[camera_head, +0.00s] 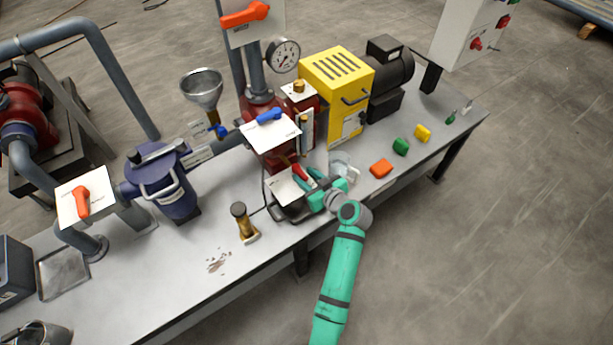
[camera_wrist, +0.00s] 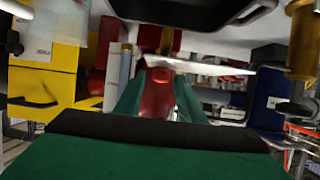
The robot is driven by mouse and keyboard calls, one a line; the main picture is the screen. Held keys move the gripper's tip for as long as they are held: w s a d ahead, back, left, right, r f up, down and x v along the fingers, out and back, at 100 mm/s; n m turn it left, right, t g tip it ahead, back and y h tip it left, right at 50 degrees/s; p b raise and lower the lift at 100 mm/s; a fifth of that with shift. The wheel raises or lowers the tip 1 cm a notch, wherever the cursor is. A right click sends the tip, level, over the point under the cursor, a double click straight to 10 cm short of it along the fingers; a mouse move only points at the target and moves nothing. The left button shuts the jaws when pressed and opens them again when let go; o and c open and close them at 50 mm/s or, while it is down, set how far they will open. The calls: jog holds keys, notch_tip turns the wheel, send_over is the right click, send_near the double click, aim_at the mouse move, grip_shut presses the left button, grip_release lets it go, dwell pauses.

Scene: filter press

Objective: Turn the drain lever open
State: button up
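The red lever (camera_head: 301,173), which I take as the drain lever, sits at a white label plate (camera_head: 284,190) low on the red press, above a dark tray. My gripper (camera_head: 316,186) is at this lever, reaching in from the front right. In the wrist view the lever's red grip (camera_wrist: 158,92) lies between my two green fingers (camera_wrist: 158,102) and fills the gap, with no clear space on either side. The fingers appear shut on it. The lever's pivot is largely hidden, and the white plate shows nearly edge-on behind the grip.
A dark tray (camera_head: 284,214) lies under the lever. A blue lever (camera_head: 269,115) on another plate is just above. A brass-coloured valve (camera_head: 244,222) stands to the left, a yellow housing (camera_head: 335,88) behind. Orange (camera_head: 381,168), green and yellow blocks lie to the right.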

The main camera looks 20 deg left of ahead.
jog(key=shift+a, duration=0.1)
jog(key=shift+s, duration=0.1)
grip_shut()
